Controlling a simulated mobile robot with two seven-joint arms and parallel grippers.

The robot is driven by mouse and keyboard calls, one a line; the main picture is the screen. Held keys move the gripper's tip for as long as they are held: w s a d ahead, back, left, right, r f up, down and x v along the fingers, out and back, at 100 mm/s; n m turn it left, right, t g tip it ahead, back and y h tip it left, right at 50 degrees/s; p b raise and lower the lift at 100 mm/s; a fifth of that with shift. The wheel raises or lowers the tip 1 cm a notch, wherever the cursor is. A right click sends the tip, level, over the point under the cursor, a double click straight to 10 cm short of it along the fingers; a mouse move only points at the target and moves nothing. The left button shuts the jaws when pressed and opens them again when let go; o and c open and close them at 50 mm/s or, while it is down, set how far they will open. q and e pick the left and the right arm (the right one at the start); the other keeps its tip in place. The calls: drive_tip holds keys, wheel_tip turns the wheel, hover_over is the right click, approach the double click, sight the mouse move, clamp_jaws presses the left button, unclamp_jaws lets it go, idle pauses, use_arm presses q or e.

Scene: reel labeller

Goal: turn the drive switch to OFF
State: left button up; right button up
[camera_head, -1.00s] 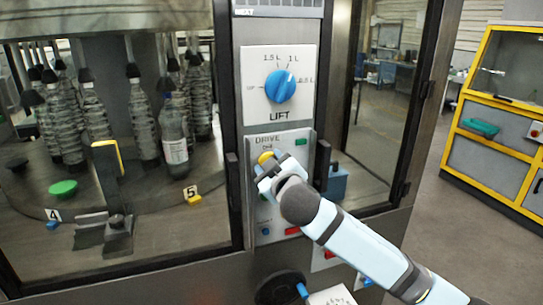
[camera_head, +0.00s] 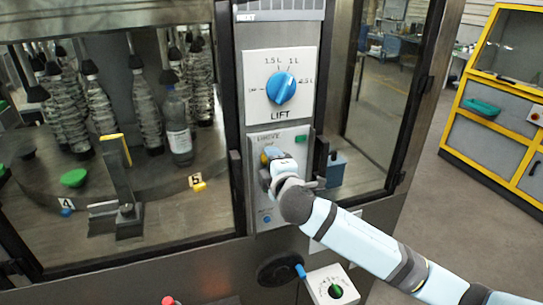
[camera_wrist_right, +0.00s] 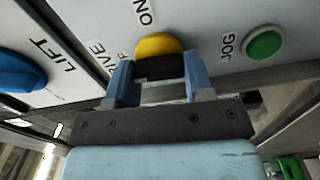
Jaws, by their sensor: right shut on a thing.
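The drive switch is a yellow and black knob on the grey DRIVE panel (camera_head: 290,170), below the LIFT dial. In the head view my right gripper (camera_head: 270,168) is at the knob and hides most of it. In the right wrist view the yellow knob (camera_wrist_right: 158,46) sits between the two blue fingers of my right gripper (camera_wrist_right: 160,75), which is shut on it. The ON label is beside the knob in that view. The rest of the switch lettering is partly covered by a finger. My left gripper is not in view.
The blue LIFT dial (camera_head: 281,87) is above the drive panel. A green JOG button (camera_wrist_right: 263,43) lies close beside the knob. A box with a green knob (camera_head: 335,291) and a black handwheel (camera_head: 280,268) are below. Glazed doors flank the panel.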

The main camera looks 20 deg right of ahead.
drive_tip(key=shift+n+p, duration=0.35)
drive_tip(key=shift+n, duration=0.25)
drive_tip(key=o, duration=0.9)
drive_tip(key=shift+o, duration=0.2)
drive_tip(key=s+b, duration=0.3)
drive_tip(key=s, duration=1)
drive_tip(key=shift+s+d, duration=0.25)
drive_tip(key=shift+s, duration=0.15)
drive_tip(key=shift+f, duration=0.1)
